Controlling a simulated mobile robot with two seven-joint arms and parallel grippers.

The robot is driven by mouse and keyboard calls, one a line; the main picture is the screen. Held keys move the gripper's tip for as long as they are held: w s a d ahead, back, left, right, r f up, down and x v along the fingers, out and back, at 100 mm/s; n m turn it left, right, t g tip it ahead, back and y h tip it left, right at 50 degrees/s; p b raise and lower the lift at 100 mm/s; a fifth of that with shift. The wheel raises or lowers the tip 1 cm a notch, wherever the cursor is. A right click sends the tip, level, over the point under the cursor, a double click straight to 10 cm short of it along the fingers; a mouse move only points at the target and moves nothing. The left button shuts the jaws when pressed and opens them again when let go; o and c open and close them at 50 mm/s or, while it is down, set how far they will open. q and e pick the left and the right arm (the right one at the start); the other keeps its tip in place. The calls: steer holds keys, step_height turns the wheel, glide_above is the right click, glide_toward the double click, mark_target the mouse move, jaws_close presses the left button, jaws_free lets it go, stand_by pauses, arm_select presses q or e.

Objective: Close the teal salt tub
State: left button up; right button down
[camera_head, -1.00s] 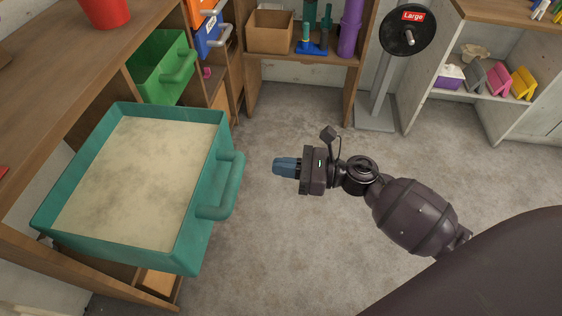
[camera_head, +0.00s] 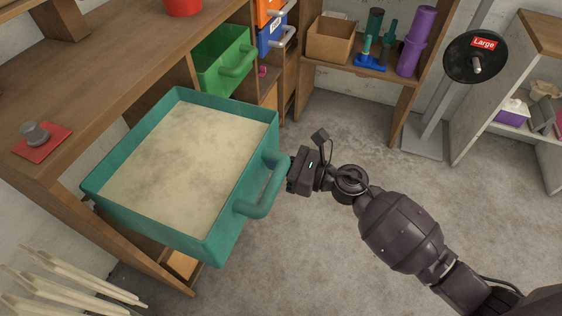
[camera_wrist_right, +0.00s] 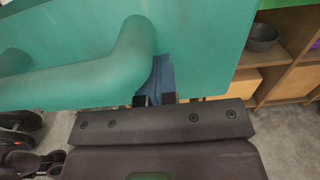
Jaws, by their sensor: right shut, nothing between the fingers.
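The teal salt tub (camera_head: 190,240) is a drawer-like bin full of pale salt, pulled well out of the wooden unit, with a thick teal handle (camera_head: 262,200) on its front. My right gripper (camera_head: 290,168) is at the handle's far end in the head view, its fingers mostly hidden there. In the right wrist view its blue fingers (camera_wrist_right: 162,78) are shut and empty, right beside the handle end and pointing at the tub's front face. I cannot tell whether they touch it. My left gripper is not in view.
A green bin (camera_head: 222,60) sits farther along the unit, with orange and blue bins (camera_head: 272,35) beyond. A red mat with a grey weight (camera_head: 42,138) lies on the wooden top. Pale wooden sticks (camera_head: 60,285) stand at lower left.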

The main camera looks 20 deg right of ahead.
steer(key=shift+w+a+r, duration=0.1)
steer(key=shift+w+a, duration=0.15)
steer(key=shift+a, duration=0.1)
steer(key=b, duration=0.2)
glide_above(214, 160)
steer(key=x, duration=0.6)
steer(key=shift+f, duration=0.2)
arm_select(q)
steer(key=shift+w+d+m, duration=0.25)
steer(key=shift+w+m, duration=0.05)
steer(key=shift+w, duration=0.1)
arm_select(e)
steer(key=shift+r, duration=0.1)
steer(key=shift+d, duration=0.1)
steer(key=shift+s+d, duration=0.25)
steer(key=shift+d, duration=0.15)
steer(key=v, duration=0.4)
steer(key=shift+s+d+r, duration=0.1)
steer(key=shift+s+d, duration=0.15)
steer(key=shift+s, duration=0.1)
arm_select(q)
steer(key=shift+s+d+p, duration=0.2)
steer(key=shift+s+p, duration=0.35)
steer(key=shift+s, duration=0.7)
arm_select(e)
steer(key=v, duration=0.8)
steer(key=shift+d, duration=0.1)
